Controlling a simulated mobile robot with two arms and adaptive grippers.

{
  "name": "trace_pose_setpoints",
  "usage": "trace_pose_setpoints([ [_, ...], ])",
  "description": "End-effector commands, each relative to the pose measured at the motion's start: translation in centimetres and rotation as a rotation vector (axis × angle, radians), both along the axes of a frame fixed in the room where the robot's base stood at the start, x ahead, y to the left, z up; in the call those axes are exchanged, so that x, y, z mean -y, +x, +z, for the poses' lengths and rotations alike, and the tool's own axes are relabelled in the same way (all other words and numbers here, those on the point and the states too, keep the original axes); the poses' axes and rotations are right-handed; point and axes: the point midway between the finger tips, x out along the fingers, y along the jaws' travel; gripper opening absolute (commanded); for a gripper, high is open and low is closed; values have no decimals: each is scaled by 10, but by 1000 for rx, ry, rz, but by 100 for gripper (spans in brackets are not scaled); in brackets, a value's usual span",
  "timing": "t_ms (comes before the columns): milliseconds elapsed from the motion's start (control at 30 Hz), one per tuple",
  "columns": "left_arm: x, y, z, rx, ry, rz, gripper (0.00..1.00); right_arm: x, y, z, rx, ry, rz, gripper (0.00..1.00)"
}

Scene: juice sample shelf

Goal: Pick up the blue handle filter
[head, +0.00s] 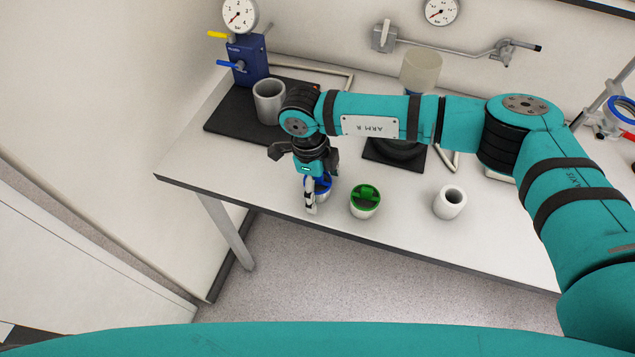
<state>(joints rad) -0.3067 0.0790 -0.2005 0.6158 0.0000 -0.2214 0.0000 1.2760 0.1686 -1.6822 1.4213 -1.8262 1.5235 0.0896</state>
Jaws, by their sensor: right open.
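The blue handle filter (325,186) stands on the white table near its front edge, and only part of its blue top and pale side shows. My right gripper (311,198) points down over it, with its fingers open at the filter's left part. The gripper and wrist hide much of the filter, and I cannot tell whether the fingers touch it. My left gripper is not in view.
A green-topped cup (365,203) stands close to the right, then a white cup (450,203). Behind are a grey cup (268,103) on a black mat (222,122), a blue device with a gauge (246,60) and a beige-topped vessel (420,70). The table's front edge is near.

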Motion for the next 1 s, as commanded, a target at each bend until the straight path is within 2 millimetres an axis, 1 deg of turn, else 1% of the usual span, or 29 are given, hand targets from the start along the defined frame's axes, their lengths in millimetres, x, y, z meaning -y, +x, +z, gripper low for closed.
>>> trace_pose_setpoints([
  [33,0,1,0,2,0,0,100,0,0,0,0,0,0,80],
  [300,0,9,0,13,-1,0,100,0,0,1,0,1,0,45],
  [400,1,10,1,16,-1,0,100,0,0,1,0,1,0,34],
  [767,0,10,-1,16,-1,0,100,0,0,2,1,2,0,34],
  [867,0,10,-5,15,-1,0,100,-1,1,7,2,2,0,34],
  [1000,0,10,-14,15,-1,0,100,0,1,20,4,2,0,34],
])
